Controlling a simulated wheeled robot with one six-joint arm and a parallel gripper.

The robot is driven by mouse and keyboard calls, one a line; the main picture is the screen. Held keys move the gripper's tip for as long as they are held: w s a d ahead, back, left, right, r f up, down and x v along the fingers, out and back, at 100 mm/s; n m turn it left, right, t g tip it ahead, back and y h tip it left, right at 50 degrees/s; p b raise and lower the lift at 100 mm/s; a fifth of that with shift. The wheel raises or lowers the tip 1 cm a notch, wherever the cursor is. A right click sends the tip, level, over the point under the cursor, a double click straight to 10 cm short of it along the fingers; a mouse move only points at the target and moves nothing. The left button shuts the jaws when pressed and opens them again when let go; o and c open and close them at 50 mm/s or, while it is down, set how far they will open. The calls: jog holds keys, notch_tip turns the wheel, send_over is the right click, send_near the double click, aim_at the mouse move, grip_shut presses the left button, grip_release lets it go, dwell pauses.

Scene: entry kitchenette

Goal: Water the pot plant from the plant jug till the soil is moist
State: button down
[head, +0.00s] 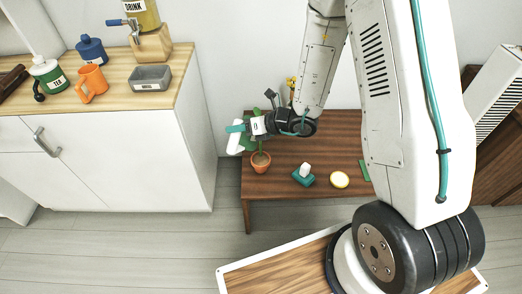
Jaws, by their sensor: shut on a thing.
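The pot plant stands on the left part of the brown table (320,150). Its terracotta pot (261,164) shows dark soil, and a green stem rises from it. My gripper (246,128) is just above and to the left of the pot, at the table's left end. It is shut on a white and green thing, which looks like the plant jug (235,141). The jug is partly hidden by the gripper and seems tilted. I cannot make out its spout, any water, or how moist the soil is.
The counter at left holds an orange mug (94,82), a blue jar (92,51), a grey tray (150,86) and a drink dispenser (145,14).

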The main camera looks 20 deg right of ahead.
jog(key=shift+r, duration=0.1)
jog(key=shift+w+d+r+m+y, duration=0.2)
jog(key=shift+r+m, duration=0.05)
jog(key=shift+r, duration=0.1)
jog(key=shift+w+d+r+m+y, duration=0.15)
jog(key=shift+d+r+m+y, duration=0.1)
jog(key=shift+r, duration=0.2)
dwell(0.9)
jog(key=shift+w+d+r+m+g+y, duration=0.15)
jog(key=shift+w+d+r+m, duration=0.05)
jog(key=shift+r, duration=0.15)
jog(key=shift+w+d+r+m+g+y, duration=0.1)
jog(key=shift+w+d+r+m+g, duration=0.1)
jog(key=shift+r, duration=0.1)
dwell(0.6)
